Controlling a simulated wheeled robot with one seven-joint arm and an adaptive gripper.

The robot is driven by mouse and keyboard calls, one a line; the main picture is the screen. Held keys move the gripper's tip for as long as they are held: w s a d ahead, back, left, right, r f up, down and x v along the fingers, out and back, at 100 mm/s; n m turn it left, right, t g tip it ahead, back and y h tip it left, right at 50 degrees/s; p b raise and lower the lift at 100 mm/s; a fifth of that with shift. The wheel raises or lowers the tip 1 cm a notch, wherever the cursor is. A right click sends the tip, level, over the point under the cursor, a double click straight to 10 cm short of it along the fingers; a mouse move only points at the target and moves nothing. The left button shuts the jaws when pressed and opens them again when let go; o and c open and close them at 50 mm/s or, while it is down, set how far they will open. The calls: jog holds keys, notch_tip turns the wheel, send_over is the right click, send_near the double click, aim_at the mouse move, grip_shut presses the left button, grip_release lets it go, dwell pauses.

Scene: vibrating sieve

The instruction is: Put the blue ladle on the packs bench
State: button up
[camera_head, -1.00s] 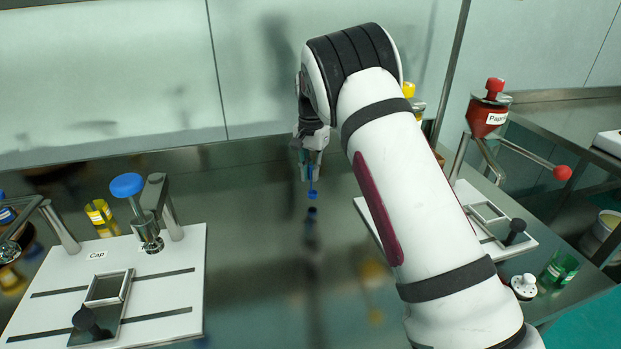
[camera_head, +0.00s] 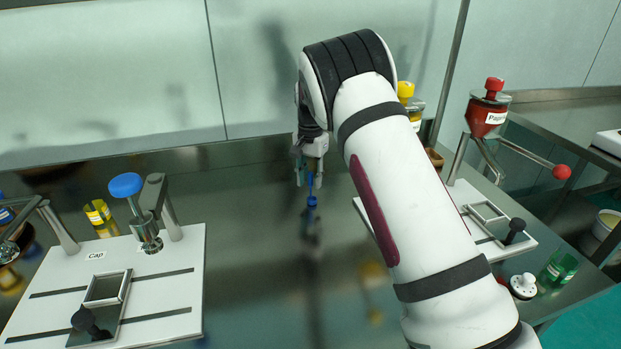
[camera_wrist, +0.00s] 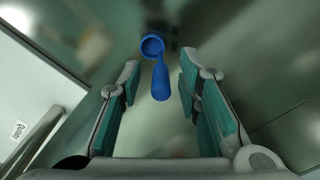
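The blue ladle (camera_head: 312,197) is below my gripper, over the dark metal bench (camera_head: 258,235), with its bowl low and its handle up. The bowl appears to meet its reflection on the bench top. My gripper (camera_head: 309,180) is open just above it. In the wrist view, the ladle (camera_wrist: 160,80) lies between the spread fingers of my gripper (camera_wrist: 160,100), with a gap on both sides. Its bowl is farther away and its handle points back toward the palm. I see no label naming the bench.
A white plate (camera_head: 185,265) with a "Cap" label, clamp and blue knob stands at left. A yellow jar (camera_head: 100,217) is behind it. Another white plate (camera_head: 520,238), a red hopper (camera_head: 485,117) and a green jar (camera_head: 560,268) are at right. The middle bench is clear.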

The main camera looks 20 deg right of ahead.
notch_tip(320, 180, up, 12)
jog(key=s+r+n, duration=0.1)
jog(key=s+r, duration=0.4)
jog(key=s, duration=0.3)
jog(key=s+r+n+t+y, duration=0.1)
jog(key=s+r, duration=0.4)
jog(key=s, duration=0.3)
jog(key=s+r+n, duration=0.2)
jog(key=s+r, duration=0.3)
jog(key=s, duration=0.2)
jog(key=s+f+n, duration=0.2)
jog(key=s+f, duration=0.2)
jog(key=s, duration=1)
jog(key=s+f+n+t+h, duration=0.1)
jog(key=s+f+n, duration=0.2)
jog(key=s, duration=1.1)
jog(key=shift+s+f, duration=0.15)
jog(key=shift+f, duration=0.55)
jog(key=shift+r+p, duration=0.1)
jog(key=shift+p, duration=0.2)
notch_tip(320, 180, up, 12)
jog(key=t+p, duration=0.2)
jog(key=p, duration=0.8)
jog(key=shift+d, duration=0.15)
